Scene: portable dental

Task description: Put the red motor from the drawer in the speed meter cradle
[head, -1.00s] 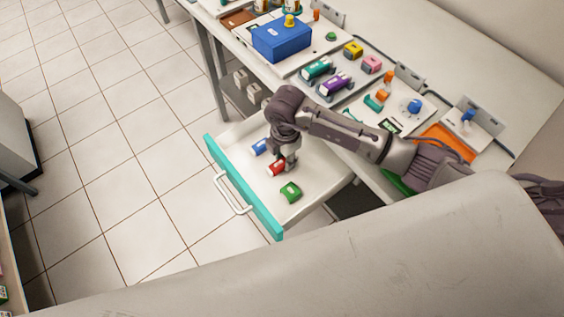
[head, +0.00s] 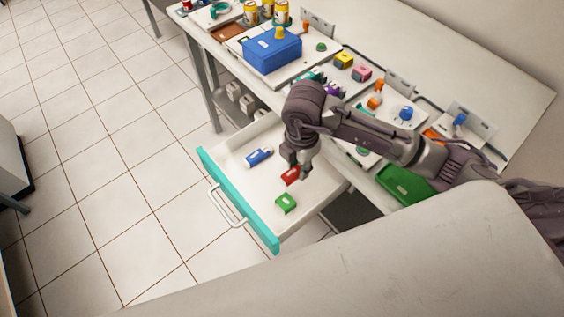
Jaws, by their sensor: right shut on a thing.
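The red motor (head: 290,176) is in my right gripper (head: 302,172), which points down over the open drawer (head: 232,193). The gripper is shut on the motor, though its fingers are partly hidden by its own body. The motor appears slightly above the drawer floor. A blue motor (head: 258,156) and a green block-like part (head: 286,203) lie in the drawer, to either side of it. I cannot tell which fixture on the table is the speed meter cradle; my right arm covers part of the boards there. My left gripper is not in view.
The table (head: 500,85) carries a blue box (head: 272,50), a yellow block (head: 344,61), a pink block (head: 362,73) and boards with orange and blue parts. A green tray (head: 402,185) lies near the table's front edge, below my arm.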

